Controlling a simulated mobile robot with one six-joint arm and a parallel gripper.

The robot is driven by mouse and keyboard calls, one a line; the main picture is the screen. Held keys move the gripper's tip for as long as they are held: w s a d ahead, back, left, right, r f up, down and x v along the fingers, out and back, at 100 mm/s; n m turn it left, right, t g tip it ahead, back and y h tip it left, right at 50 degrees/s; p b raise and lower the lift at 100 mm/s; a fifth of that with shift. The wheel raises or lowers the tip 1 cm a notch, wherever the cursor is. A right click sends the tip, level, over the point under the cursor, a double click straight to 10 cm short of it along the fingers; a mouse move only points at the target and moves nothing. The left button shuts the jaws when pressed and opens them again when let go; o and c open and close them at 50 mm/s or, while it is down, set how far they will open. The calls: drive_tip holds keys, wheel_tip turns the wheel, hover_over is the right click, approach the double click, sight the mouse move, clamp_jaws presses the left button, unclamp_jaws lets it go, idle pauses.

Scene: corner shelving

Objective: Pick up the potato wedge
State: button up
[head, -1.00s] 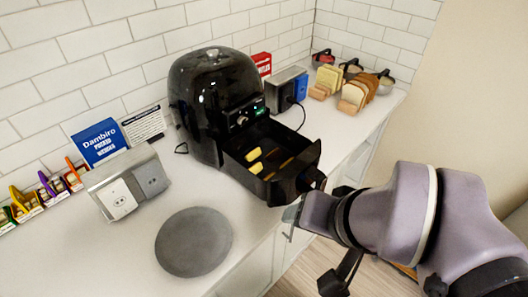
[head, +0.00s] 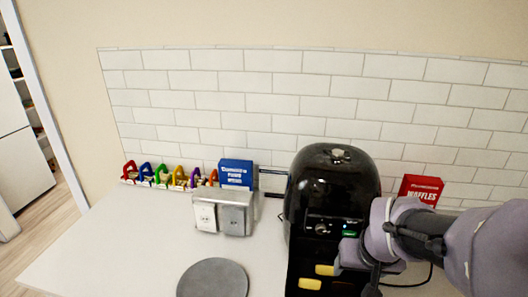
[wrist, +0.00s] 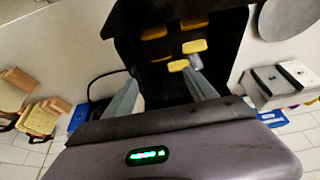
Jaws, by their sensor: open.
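Yellow potato wedges lie in the open black drawer of the air fryer (head: 330,185). In the head view one potato wedge (head: 324,269) lies just behind another (head: 309,283). The wrist view shows several in the drawer (wrist: 118,18): a bright wedge (wrist: 194,46), one nearer my fingers (wrist: 178,65), one farther off (wrist: 194,22) and darker ones (wrist: 153,32) to the left. My gripper (wrist: 163,75) is open and empty, its fingers pointing toward the wedges. In the head view my arm hides the drawer's right side. I cannot tell the gripper's height above the wedges.
A toaster (head: 222,212) and a blue box (head: 236,174) stand left of the fryer. A round grey plate (head: 212,279) lies in front. A red waffle box (head: 420,190) is behind my arm. Bread slices (wrist: 40,118) show in the wrist view.

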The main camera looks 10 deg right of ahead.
drive_tip(key=b, duration=0.3)
hover_over(344, 286)
drive_tip(key=s, duration=0.2)
drive_tip(key=f, duration=0.5)
drive_tip(key=a+f, duration=0.1)
drive_tip(key=f, duration=0.2)
drive_tip(key=shift+f, duration=0.35)
drive_tip(key=b+x, duration=0.2)
drive_tip(key=x, duration=0.2)
drive_tip(key=shift+s+d+f+b, duration=0.1)
drive_tip(key=shift+d+f+b, duration=0.05)
drive_tip(key=shift+f+b, duration=0.2)
drive_tip(key=shift+f, duration=0.2)
drive_tip(key=shift+r, duration=0.15)
drive_tip(key=shift+c, duration=0.3)
drive_tip(key=c, duration=1)
